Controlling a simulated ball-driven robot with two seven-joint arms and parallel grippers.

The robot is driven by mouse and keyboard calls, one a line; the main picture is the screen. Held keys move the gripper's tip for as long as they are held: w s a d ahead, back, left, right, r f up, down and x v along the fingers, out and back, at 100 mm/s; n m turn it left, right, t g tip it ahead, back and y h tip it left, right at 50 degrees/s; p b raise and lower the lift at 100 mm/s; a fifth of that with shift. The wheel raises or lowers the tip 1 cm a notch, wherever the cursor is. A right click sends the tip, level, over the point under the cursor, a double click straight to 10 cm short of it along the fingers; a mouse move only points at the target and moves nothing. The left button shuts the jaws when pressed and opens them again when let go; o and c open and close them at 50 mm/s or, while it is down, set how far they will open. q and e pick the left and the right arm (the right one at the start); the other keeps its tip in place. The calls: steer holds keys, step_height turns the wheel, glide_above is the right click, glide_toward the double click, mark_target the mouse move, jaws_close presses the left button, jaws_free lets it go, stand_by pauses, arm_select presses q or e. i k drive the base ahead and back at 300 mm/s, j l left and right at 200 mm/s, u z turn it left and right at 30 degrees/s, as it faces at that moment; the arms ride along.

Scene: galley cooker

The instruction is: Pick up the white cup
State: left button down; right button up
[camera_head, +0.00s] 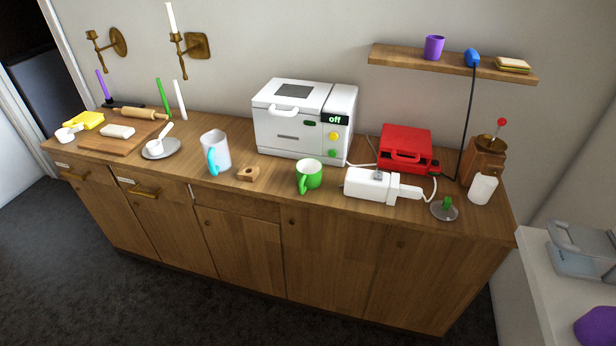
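A plain white cup (482,189) stands upright near the right end of the wooden counter, in front of a brown grinder. Other white vessels show too. A small white bowl or cup (66,135) is at the far left end. Another small white cup (154,147), with a white utensil in it, sits on a grey saucer (174,152). A tall whitish jug (215,150) with a cyan handle stands left of centre. The picture does not settle which one the task means. Neither of my grippers is in view.
A white oven (304,120), green mug (309,174), white corded appliance (372,186), red appliance (405,147), grinder (484,160) and green-knobbed lid (445,210) crowd the counter (268,195). A shelf (400,57) hangs above with a purple cup (434,47). A white surface is at right.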

mark_target(483, 187)
steer(key=i+l, duration=0.15)
steer(key=i, duration=0.15)
steer(key=i+l+z, duration=0.1)
steer(key=i+z, duration=0.9)
steer(key=k+j, duration=0.05)
steer(key=k, duration=0.05)
